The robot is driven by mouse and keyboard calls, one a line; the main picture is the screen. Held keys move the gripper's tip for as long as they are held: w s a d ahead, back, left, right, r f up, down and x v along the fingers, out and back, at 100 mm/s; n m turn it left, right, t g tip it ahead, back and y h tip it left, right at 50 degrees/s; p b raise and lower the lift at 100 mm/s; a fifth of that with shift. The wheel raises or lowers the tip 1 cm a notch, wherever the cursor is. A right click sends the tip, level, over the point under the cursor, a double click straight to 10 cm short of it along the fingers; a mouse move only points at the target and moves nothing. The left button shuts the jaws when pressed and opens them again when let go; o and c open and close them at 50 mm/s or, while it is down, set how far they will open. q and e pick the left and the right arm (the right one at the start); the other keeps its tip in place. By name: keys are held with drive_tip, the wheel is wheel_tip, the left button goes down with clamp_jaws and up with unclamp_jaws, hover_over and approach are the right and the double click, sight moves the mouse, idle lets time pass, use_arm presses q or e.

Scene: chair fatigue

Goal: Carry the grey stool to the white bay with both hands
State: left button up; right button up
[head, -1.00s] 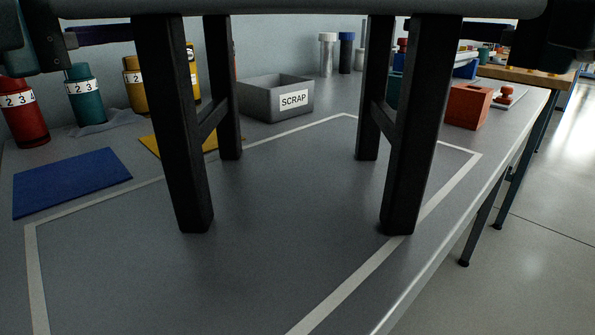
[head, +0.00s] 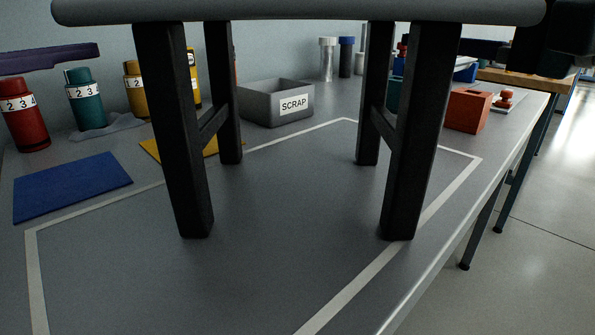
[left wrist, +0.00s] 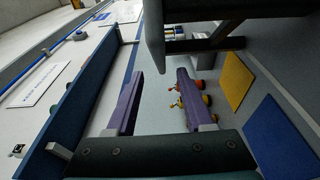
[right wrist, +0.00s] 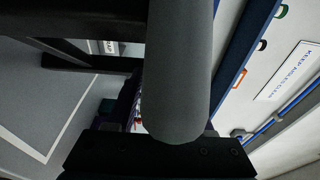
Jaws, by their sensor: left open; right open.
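The grey stool stands upright on the grey table. Its grey seat (head: 300,11) crosses the top of the head view, with black legs (head: 409,140) below. The feet appear on the surface inside the white-outlined bay (head: 290,270); the front right foot is at the white line and covers part of it. My left gripper (head: 60,56) is open and empty, off to the left of the seat. In the left wrist view its purple fingers (left wrist: 160,85) point toward the seat edge (left wrist: 152,35). My right gripper (head: 495,48) is open at the seat's right side; the seat edge (right wrist: 180,70) hides most of its fingers.
A SCRAP box (head: 277,102) stands behind the stool. A red bottle (head: 24,115), a teal bottle (head: 86,100) and yellow ones stand at the left. A blue mat (head: 72,186) lies in front of them. An orange box (head: 468,110) is near the table's right edge.

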use_arm(q)
drive_tip(key=v, duration=0.3)
drive_tip(key=shift+s+a, duration=0.2)
drive_tip(key=shift+s, duration=0.1)
use_arm(e)
drive_tip(key=shift+s+d, duration=0.1)
drive_tip(key=v, duration=1.1)
drive_tip(key=shift+s, duration=0.35)
drive_tip(key=shift+d, duration=0.15)
use_arm(q)
drive_tip(key=shift+s+r, duration=0.1)
